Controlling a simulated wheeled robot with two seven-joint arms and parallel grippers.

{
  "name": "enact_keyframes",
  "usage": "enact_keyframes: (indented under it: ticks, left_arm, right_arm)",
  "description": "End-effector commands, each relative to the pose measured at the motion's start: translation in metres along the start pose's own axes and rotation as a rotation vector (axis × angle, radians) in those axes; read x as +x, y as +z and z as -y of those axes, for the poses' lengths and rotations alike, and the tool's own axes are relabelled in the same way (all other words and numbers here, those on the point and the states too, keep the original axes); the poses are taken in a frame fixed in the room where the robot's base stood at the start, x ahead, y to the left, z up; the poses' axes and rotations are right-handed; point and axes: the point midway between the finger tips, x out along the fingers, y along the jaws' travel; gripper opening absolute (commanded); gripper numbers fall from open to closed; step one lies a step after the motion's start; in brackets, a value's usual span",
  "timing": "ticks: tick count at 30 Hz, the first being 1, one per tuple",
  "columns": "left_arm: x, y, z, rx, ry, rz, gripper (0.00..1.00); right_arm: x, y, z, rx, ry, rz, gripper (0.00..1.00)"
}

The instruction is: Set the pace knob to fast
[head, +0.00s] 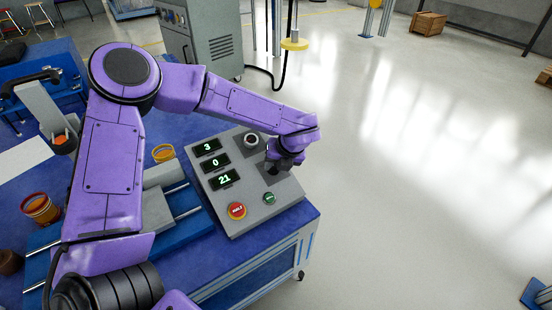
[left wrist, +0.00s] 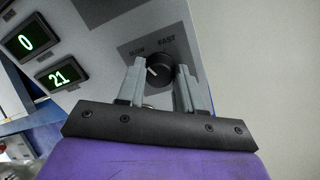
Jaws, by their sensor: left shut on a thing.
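The pace knob (left wrist: 160,68) is a round black knob on a grey plate marked SLOW and FAST. Its white pointer line is on the left side of the knob in the left wrist view, nearer the SLOW label than the FAST label. My left gripper (left wrist: 160,75) has one finger on each side of the knob and is shut on it. In the head view my left gripper (head: 284,160) points down at the right part of the grey control panel (head: 225,208) and hides the knob. My right gripper is not in view.
The panel has green number displays (head: 224,180) reading 3, 0 and 21, a red button (head: 237,210), a green button (head: 269,198) and another round control (head: 250,140). The blue workbench (head: 290,217) ends just right of the panel, with open floor beyond.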

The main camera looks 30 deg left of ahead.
Motion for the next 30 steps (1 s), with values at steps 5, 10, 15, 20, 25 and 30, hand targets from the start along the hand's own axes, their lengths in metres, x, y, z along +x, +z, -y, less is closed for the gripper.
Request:
enact_keyframes:
  ticks: [5, 10, 15, 20, 25, 30]
  left_arm:
    - [-0.007, 0.002, -0.003, 0.161, -0.002, 0.009, 0.05]
    - [-0.007, 0.001, -0.003, 0.323, -0.008, 0.021, 0.05]
    - [-0.006, 0.001, -0.003, 0.484, -0.012, 0.032, 0.05]
    - [-0.006, 0.0, -0.002, 0.632, -0.016, 0.044, 0.05]
    - [-0.005, -0.001, -0.002, 0.774, -0.021, 0.055, 0.05]
    - [-0.004, -0.001, -0.002, 0.89, -0.024, 0.065, 0.05]
  right_arm:
    - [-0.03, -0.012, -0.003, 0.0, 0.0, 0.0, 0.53]
    - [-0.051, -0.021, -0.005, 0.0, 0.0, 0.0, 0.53]
    - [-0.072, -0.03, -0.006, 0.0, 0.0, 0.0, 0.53]
    - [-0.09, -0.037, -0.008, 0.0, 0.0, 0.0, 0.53]
    - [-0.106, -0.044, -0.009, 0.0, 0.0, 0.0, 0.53]
    - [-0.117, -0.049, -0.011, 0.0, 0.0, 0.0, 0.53]
